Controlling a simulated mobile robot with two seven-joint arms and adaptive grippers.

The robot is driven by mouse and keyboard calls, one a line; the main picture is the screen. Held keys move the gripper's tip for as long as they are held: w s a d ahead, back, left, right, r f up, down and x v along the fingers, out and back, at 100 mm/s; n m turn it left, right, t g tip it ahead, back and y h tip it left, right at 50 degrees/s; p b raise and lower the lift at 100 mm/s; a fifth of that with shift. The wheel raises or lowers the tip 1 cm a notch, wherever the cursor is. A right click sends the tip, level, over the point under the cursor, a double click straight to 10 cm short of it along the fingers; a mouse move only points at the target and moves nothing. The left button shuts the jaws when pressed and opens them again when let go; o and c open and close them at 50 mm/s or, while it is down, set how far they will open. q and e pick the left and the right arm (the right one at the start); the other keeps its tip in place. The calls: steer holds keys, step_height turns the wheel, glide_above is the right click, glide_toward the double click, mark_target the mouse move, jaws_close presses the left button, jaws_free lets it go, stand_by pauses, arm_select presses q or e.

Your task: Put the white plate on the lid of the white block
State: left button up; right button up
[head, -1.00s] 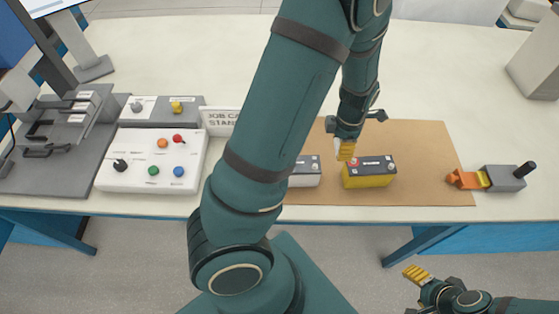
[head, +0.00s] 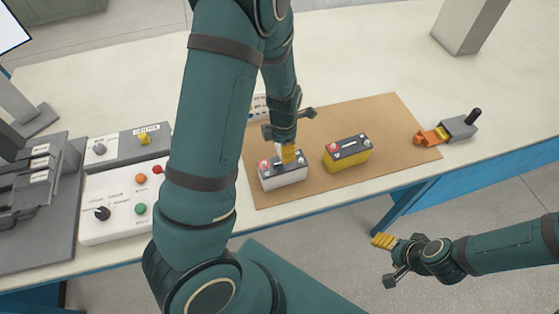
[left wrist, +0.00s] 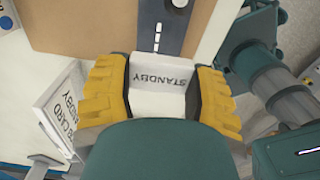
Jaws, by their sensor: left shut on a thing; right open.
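The white plate (left wrist: 165,78), marked STANDBY, is between the yellow fingers of my left gripper (left wrist: 162,95) in the left wrist view. My left gripper (head: 288,155) is shut on it, over the white block (head: 283,177) in the head view. The block has a dark lid (head: 270,165) with a red terminal. The lid also shows beyond the plate in the left wrist view (left wrist: 172,35). I cannot tell whether plate and lid touch. My right gripper (head: 384,246) is open and empty, off the table's front edge.
A yellow block (head: 346,156) with a dark lid stands right of the white one on the brown mat (head: 400,125). A grey and orange clamp (head: 450,130) is at the mat's right edge. The control box (head: 115,205) is at left. A job card stand (left wrist: 60,110) is beside my left gripper.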

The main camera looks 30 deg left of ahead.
mark_target(282, 163)
arm_select(q)
step_height(282, 163, down, 2)
steer(key=shift+w+f, duration=0.1)
steer(key=shift+f, duration=2.05)
steer(key=shift+b, duration=0.3)
steer(key=shift+f, duration=0.1)
steer(key=o, duration=0.9)
